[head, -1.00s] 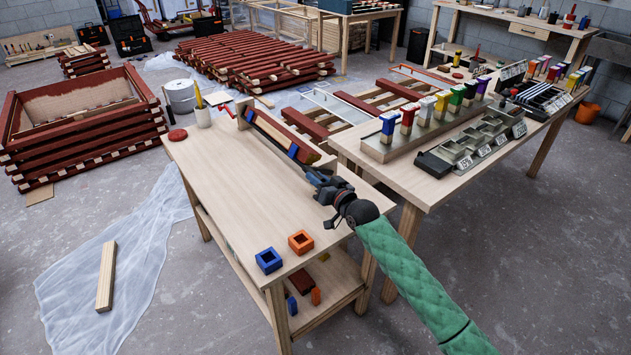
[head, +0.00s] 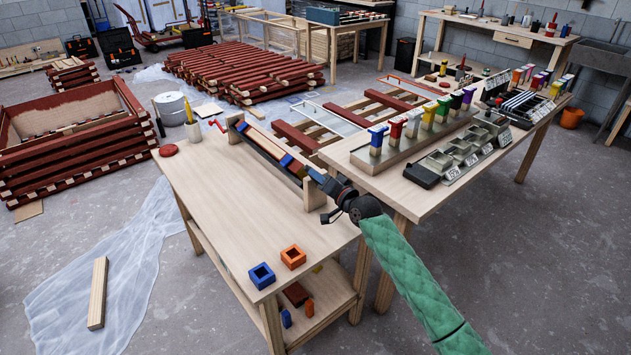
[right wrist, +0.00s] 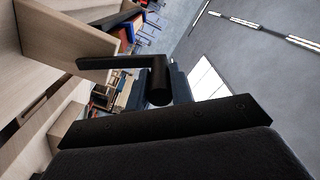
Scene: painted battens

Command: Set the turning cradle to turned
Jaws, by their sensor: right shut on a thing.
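The turning cradle stands on the near workbench, its wooden end posts (head: 314,194) at either end. A long red and bare-wood batten (head: 262,143) lies between them, held by blue clamps (head: 287,161). My right gripper (head: 328,186) is at the cradle's near right end, beside the end post. In the right wrist view a black crank handle (right wrist: 110,63) reaches from the wooden post to the gripper, which is shut on its grip (right wrist: 160,88). The fingers partly hide the grip. My left gripper is not in view.
Blue (head: 262,275) and orange (head: 293,256) square blocks sit at the workbench's front. A second table to the right bears a row of coloured-handled brushes (head: 413,122) and grey trays (head: 440,160).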

